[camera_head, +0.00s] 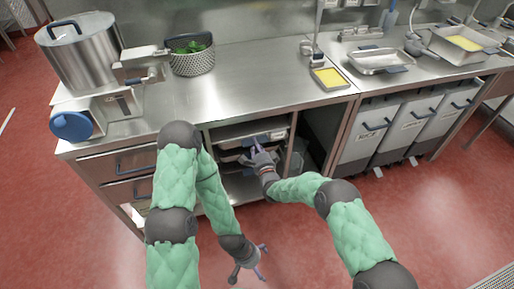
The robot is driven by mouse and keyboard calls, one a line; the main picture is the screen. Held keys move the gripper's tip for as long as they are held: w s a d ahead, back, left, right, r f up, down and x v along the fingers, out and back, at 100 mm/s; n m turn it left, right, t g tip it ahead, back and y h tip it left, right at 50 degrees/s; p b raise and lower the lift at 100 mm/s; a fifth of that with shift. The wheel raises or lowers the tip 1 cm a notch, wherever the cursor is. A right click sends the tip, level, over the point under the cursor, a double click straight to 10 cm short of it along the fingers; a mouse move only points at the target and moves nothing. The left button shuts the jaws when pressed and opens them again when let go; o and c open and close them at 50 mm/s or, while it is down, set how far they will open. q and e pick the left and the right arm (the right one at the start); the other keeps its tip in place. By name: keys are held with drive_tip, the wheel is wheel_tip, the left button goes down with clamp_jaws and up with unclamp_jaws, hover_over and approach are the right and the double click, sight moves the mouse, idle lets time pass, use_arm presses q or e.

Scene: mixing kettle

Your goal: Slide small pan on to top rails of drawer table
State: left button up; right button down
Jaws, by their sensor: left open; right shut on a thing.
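The drawer table (285,86) has a steel top and an open bay at its front. A shallow metal pan (238,131) with a blue handle sits high in this bay, near the top rails. My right gripper (257,149) is at the front of the bay, shut on the pan's near edge; its fingers and wrist hide part of the contact. Whether the pan rests fully on the rails cannot be told. My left gripper (250,266) is open and empty, low over the red floor in front of the table.
A large pot (84,52), a blue-capped steel machine (98,113) and a colander with greens (193,60) stand on the counter's left. A yellow-filled tray (329,78) is at the right. White bins (361,132) stand under the right counter. The front floor is clear.

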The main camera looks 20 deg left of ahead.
drive_tip(key=shift+w+a+r, duration=0.25)
drive_tip(key=shift+w+a, duration=0.1)
drive_tip(key=shift+w, duration=0.25)
drive_tip(key=shift+w+a+r, duration=0.25)
drive_tip(key=shift+w+a, duration=0.1)
drive_tip(key=shift+w, duration=0.2)
drive_tip(key=shift+w+a+f, duration=0.15)
drive_tip(key=shift+w+f, duration=0.1)
idle(0.4)
drive_tip(key=c, duration=1.2)
unclamp_jaws()
drive_tip(key=shift+o, duration=0.3)
drive_tip(key=shift+s+f, duration=0.3)
drive_tip(key=shift+f, duration=0.35)
drive_tip(key=o, duration=0.4)
drive_tip(key=shift+r, duration=0.1)
